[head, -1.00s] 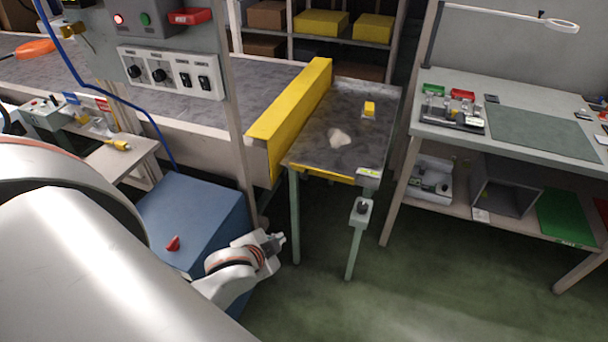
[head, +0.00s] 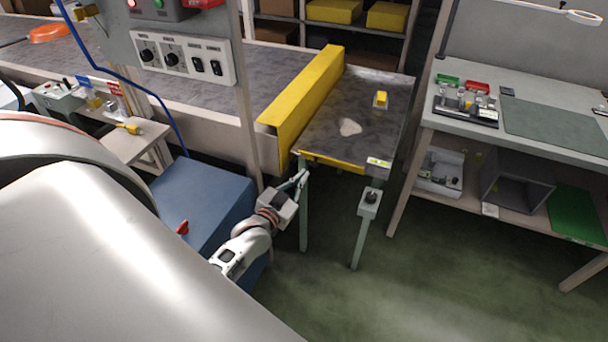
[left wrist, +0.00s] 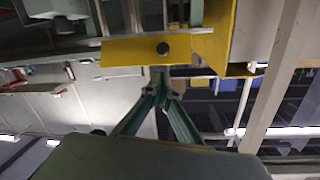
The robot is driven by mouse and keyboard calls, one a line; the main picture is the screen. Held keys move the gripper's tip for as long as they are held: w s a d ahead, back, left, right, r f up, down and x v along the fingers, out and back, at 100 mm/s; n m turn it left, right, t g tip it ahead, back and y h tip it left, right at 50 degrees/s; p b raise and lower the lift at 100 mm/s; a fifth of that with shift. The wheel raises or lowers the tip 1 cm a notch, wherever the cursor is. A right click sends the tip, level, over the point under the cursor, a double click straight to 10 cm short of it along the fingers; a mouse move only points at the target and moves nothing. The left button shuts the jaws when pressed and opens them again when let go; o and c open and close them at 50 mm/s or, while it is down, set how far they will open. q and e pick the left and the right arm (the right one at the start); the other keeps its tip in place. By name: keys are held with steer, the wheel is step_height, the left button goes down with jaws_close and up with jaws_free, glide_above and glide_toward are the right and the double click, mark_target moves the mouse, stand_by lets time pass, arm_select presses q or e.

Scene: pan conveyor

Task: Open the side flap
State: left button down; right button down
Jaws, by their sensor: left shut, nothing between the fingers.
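A narrow yellow strip (head: 335,162) runs along the front edge of the grey side table. In the left wrist view it appears as a yellow plate (left wrist: 125,51) with a dark round knob. A long raised yellow guard (head: 303,98) stands between this table and the conveyor; I cannot tell for sure which yellow part is the flap. My left gripper (head: 303,174) is shut and empty, just below the strip's left end, by the table leg. Its fingertips (left wrist: 160,88) meet close to the plate; contact is unclear. My right gripper is not in view.
The side table (head: 385,120) carries a pale patch and a small yellow block (head: 382,97). A switch box (head: 370,200) sits on its right front leg. A blue cabinet (head: 200,205) is left of my gripper, and a workbench (head: 470,125) is to the right. Floor in front is clear.

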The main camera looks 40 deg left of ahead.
mark_target(318, 157)
arm_select(q)
steer(key=w, duration=0.5)
steer(key=w+a, duration=0.1)
steer(key=w, duration=0.2)
steer(key=shift+f, duration=0.3)
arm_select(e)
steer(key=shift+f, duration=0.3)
arm_select(q)
steer(key=shift+b, duration=0.3)
